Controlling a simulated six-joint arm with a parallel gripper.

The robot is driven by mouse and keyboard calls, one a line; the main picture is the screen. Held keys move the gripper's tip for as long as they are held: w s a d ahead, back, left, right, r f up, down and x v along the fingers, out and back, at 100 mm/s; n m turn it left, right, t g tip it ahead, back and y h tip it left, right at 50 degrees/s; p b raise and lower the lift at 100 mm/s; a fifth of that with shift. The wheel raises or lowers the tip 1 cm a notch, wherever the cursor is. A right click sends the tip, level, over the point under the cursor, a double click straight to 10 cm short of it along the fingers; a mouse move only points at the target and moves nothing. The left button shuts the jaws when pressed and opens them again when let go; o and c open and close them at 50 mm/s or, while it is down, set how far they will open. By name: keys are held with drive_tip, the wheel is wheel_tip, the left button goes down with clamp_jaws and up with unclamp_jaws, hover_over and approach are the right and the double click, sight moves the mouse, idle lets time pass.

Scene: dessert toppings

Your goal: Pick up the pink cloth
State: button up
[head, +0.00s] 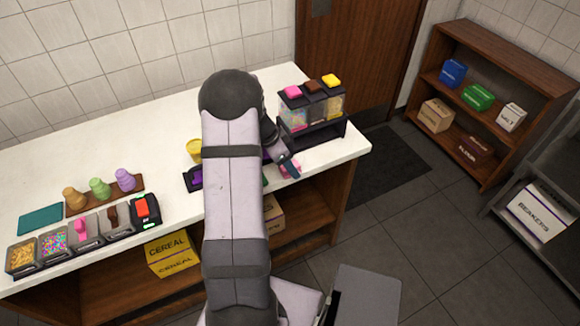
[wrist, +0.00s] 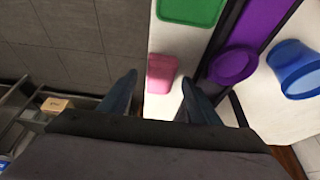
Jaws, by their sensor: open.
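The pink cloth (wrist: 161,70) lies as a small folded block on the white counter, near its front edge. It also shows in the head view (head: 291,170), partly hidden by my gripper. My gripper (wrist: 159,79) is open and empty. I cannot tell how high the fingers are above the counter.
A topping dispenser (head: 313,133) stands behind the cloth. The counter edge drops to floor beside it.

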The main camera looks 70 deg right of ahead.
drive_tip(key=c, duration=1.1)
drive_tip(key=shift+r, duration=0.1)
wheel_tip(320, 180, up, 10)
drive_tip(key=b, duration=0.2)
drive_tip(key=shift+b, duration=0.35)
drive_tip(key=shift+o, duration=0.4)
drive_tip(key=shift+w, duration=0.15)
drive_tip(key=w+a+f+p, duration=0.2)
drive_tip(key=w+a, duration=0.4)
drive_tip(key=w, duration=0.3)
drive_tip(key=shift+w+a, duration=0.2)
drive_tip(key=shift+a, duration=0.2)
